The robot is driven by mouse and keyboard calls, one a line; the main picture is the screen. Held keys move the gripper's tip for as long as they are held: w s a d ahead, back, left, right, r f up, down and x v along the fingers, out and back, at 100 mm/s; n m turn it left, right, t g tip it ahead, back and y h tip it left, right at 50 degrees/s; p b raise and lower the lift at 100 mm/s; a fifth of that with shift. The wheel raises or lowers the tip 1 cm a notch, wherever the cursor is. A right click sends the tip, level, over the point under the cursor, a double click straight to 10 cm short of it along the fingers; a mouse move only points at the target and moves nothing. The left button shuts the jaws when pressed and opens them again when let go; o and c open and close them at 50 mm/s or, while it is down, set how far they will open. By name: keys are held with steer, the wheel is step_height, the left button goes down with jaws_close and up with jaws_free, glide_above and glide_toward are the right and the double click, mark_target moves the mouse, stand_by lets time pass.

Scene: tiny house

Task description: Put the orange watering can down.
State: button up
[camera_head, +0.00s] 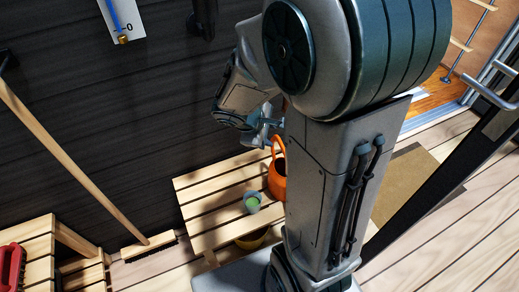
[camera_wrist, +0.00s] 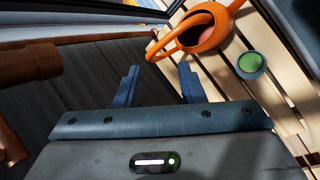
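The orange watering can (camera_head: 277,181) appears to stand on a slatted wooden bench (camera_head: 199,188), partly hidden behind my arm. Its thin orange loop rises toward my gripper (camera_head: 264,130), which is above it in the head view. In the wrist view the can (camera_wrist: 207,42) is at the top, beyond the fingertips, with an orange loop reaching left. My gripper (camera_wrist: 159,76) has its two fingers spread apart there, with nothing held between them. The can's base is hidden in the head view.
A small pot with a green top (camera_head: 252,202) stands on the bench left of the can; the wrist view shows it too (camera_wrist: 250,64). A yellow bowl (camera_head: 252,240) is lower down. A broom (camera_head: 92,168) leans at the left. A dark plank wall (camera_head: 100,110) stands behind.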

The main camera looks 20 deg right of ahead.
steer(key=s+a+r+m+y, duration=0.3)
steer(key=s+a+m, duration=0.1)
steer(key=s, duration=0.1)
steer(key=s+a+r+m+g+y, duration=0.1)
steer(key=s+a+r+m+y, duration=0.2)
steer(key=s+m, duration=0.2)
steer(key=shift+s+a+m, duration=0.3)
steer(key=shift+s+a, duration=0.1)
steer(key=shift+s, duration=0.35)
